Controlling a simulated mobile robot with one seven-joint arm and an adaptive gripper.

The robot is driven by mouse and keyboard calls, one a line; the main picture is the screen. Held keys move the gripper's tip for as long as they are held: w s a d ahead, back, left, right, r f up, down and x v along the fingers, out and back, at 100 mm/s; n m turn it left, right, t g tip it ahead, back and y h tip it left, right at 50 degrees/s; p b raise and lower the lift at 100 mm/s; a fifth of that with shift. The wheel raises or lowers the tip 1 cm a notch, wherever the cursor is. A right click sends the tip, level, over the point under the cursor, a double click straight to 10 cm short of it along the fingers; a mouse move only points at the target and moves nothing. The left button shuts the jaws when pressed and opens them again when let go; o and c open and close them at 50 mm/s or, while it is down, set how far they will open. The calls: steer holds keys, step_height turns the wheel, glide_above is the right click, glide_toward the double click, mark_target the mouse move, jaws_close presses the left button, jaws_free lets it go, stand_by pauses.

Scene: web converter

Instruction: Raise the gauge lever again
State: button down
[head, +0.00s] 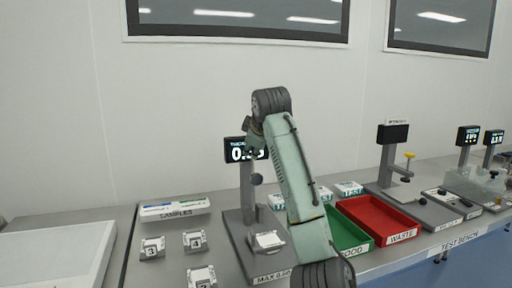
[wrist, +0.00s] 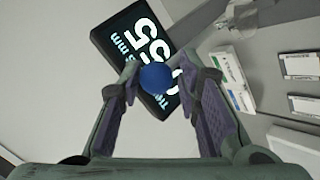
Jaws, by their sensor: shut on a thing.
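The thickness gauge (head: 245,195) stands on the grey bench left of centre, with a lit display (head: 236,150) on top. My arm partly covers the display digits in the head view. A blue ball knob, the lever's end (wrist: 156,77), sits between my fingertips in the wrist view. My gripper (wrist: 155,73) is shut on this knob; it also shows in front of the display in the head view (head: 256,144). The gauge display (wrist: 135,50) fills the space behind the knob. The lever's rod is hidden. A white piece (head: 268,240) lies on the gauge base.
A samples box (head: 175,209) and several numbered packs (head: 194,240) stand left of the gauge. A green bin (head: 346,234) and a red waste bin (head: 378,218) stand to the right. Other instruments (head: 392,160) stand farther right. My arm crosses the middle.

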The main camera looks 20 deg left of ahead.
steer(key=shift+a+f, duration=0.3)
steer(key=shift+f, duration=0.35)
steer(key=c, duration=1.6)
jaws_free()
steer(key=shift+c, duration=0.2)
steer(key=o, duration=0.3)
steer(key=shift+w+a, duration=0.1)
steer(key=shift+a, duration=0.05)
steer(key=shift+o, duration=0.2)
steer(key=shift+r, duration=0.2)
steer(key=v, duration=1.2)
steer(key=shift+c, duration=0.5)
